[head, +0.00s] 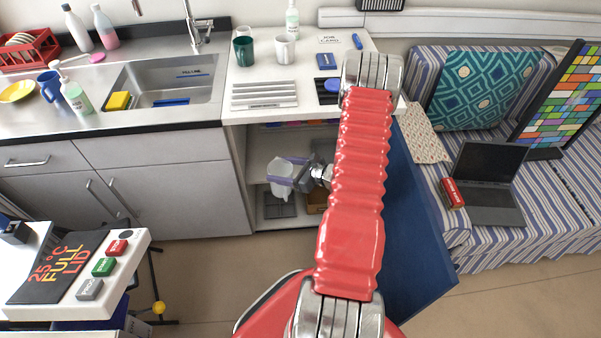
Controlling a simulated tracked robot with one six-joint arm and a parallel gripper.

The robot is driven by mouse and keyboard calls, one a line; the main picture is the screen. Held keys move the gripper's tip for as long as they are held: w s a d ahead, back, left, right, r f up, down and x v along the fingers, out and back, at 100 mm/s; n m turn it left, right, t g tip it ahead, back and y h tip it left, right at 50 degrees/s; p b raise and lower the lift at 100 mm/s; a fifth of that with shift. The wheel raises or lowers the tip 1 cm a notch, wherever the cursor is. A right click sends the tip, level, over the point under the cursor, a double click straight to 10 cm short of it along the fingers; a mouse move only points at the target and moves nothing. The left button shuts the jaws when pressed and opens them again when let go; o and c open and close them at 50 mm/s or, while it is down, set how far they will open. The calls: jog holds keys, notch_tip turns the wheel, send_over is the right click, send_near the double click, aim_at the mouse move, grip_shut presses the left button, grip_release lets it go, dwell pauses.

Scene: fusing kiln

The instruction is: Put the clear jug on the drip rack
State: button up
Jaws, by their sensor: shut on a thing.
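The clear jug (280,188) is whitish and see-through, in front of the open cupboard under the counter. My gripper (287,172) is shut on it, with purple-grey fingers around its upper part. The jug looks roughly upright. Whether its base touches a shelf I cannot tell. The drip rack (264,94) is a pale slatted rack on the white counter above, right of the sink, with nothing on it.
The cupboard's blue door (418,235) stands open on the right. The counter edge overhangs the cupboard. A laptop (484,180) lies on the striped bench. A control panel (85,270) is at lower left.

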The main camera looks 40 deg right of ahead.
jog(key=w+a+r+n+g+y, duration=0.1)
jog(key=a+r, duration=0.3)
jog(key=a, duration=0.6)
jog(key=w+a+r+n+g+y, duration=0.2)
jog(key=a+r+n+y, duration=0.1)
jog(key=a, duration=0.7)
jog(key=w+a+r+n+g+y, duration=0.2)
jog(key=a+r, duration=0.5)
jog(key=a, duration=0.4)
jog(key=shift+w+n+y, duration=0.25)
jog(key=shift+n+y, duration=0.35)
jog(key=shift+n, duration=0.2)
jog(key=shift+d, duration=0.1)
